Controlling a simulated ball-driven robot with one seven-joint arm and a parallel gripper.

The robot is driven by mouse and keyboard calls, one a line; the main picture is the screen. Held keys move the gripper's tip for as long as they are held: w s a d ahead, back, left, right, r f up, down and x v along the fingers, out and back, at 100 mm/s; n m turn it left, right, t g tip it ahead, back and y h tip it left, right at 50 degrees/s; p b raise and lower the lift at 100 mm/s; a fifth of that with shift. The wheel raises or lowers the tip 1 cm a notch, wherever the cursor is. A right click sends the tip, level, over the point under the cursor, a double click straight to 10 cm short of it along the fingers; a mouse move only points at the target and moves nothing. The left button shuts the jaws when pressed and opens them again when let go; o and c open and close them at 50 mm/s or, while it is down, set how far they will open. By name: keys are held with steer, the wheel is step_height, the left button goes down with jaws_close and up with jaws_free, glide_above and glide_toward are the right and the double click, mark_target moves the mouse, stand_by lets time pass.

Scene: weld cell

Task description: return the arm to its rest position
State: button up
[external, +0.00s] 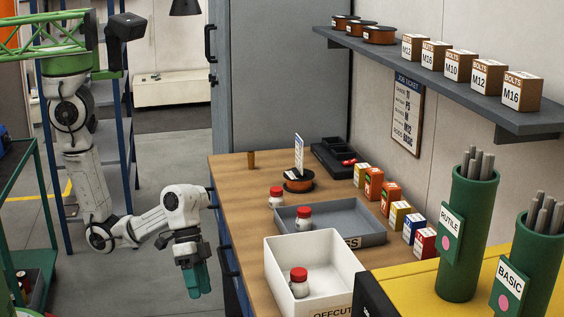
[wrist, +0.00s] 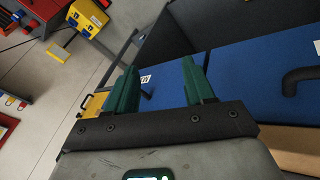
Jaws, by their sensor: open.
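My gripper (external: 196,279) hangs in the air to the left of the wooden bench (external: 235,183), with its green fingers pointing down. In the wrist view its two green fingers (wrist: 158,92) stand well apart with nothing between them. My arm is bent, with its elbow low and its wrist close to the bench's left edge. The fingers are beside the blue drawer fronts (wrist: 230,64) of the bench; I cannot tell the exact gap.
A white bin (external: 275,258) and a grey tray (external: 371,240) each hold a red-capped jar. A green cart (external: 45,170) stands at the left. A shelf (external: 420,84) with boxes hangs above the bench. Open floor (external: 165,185) lies behind my arm.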

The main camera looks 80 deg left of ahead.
steer(key=s+a+f+n+y, duration=0.2)
steer(key=s+a+f, duration=0.15)
steer(key=a, duration=0.35)
steer(key=s+a+f+n+y, duration=0.1)
steer(key=s+a+f+y, duration=0.2)
steer(key=a, duration=0.5)
steer(key=s+a+f+n+y, duration=0.1)
steer(key=s+a+f+n, duration=0.2)
steer(key=a, duration=0.4)
step_height(320, 180, up, 14)
steer(key=m+p, duration=0.1)
steer(key=p, duration=1.4)
steer(key=shift+w+m+h+p, duration=0.25)
steer(key=shift+m+h+p, duration=0.05)
